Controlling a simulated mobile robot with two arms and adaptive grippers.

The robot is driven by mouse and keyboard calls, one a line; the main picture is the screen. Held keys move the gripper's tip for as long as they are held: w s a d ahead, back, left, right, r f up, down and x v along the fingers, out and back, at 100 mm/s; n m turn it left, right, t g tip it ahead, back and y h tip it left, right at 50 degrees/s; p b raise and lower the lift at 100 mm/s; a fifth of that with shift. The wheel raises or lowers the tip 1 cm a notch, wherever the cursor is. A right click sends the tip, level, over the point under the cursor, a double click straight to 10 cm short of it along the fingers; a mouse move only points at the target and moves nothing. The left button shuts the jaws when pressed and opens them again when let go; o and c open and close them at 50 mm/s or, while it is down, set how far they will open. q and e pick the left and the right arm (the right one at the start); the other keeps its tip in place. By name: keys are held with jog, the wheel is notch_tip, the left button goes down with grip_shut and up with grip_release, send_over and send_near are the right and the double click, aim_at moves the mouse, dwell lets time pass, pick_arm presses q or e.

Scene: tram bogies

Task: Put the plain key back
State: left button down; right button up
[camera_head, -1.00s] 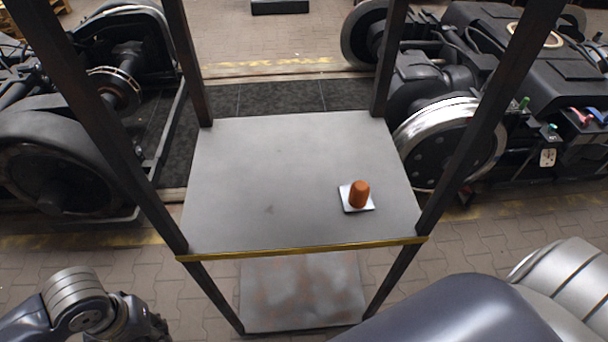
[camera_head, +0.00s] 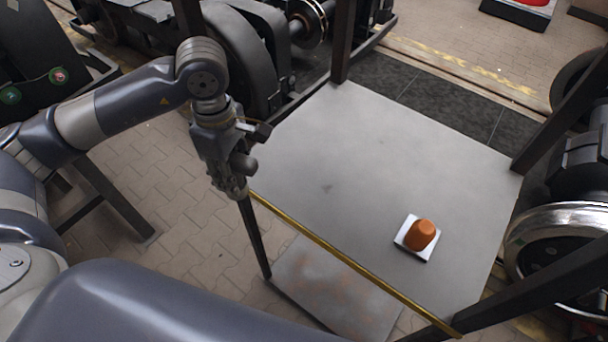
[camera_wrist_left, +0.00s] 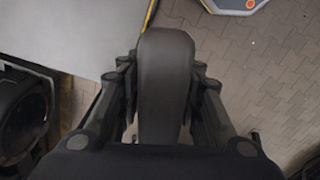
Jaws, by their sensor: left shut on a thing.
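My left gripper (camera_head: 236,190) hangs fingers-down beside the left edge of the grey shelf table, just outside its top. In the left wrist view the fingers (camera_wrist_left: 167,95) are closed on both sides of a smooth dark grey piece with a rounded end, which looks like the plain key (camera_wrist_left: 166,60). It has no coloured mark that I can see, and its lower part is hidden between the fingers. My right gripper is in neither view.
The grey tabletop (camera_head: 350,150) is mostly bare. A bogie (camera_head: 250,60) lies behind left, a steel wheel (camera_head: 555,235) at right.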

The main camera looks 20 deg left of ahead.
pick_arm(q)
jog(key=shift+w+r+n, duration=0.15)
jog(key=shift+r+n, duration=0.15)
jog(key=shift+n, duration=0.1)
jog(key=shift+w+d+r, duration=0.15)
jog(key=shift+n, duration=0.3)
jog(key=w+d+p, duration=0.2)
jog(key=w+d, duration=0.1)
jog(key=w+d+f+p, duration=0.1)
jog(key=w+d+p, duration=0.1)
jog(key=w+d, duration=0.2)
jog(key=w+d+f+p, duration=0.1)
jog(key=w+d+p, duration=0.1)
jog(key=w+d, duration=0.1)
jog(key=shift+w+d, duration=0.4)
jog(key=shift+w, duration=0.25)
notch_tip(320, 180, down, 2)
jog(key=shift+f+p, duration=0.15)
jog(key=shift+p, duration=0.65)
jog(key=shift+f, duration=0.3)
jog(key=shift+f+b, duration=0.25)
jog(key=shift+b, duration=0.1)
jog(key=c, duration=1.1)
grip_release()
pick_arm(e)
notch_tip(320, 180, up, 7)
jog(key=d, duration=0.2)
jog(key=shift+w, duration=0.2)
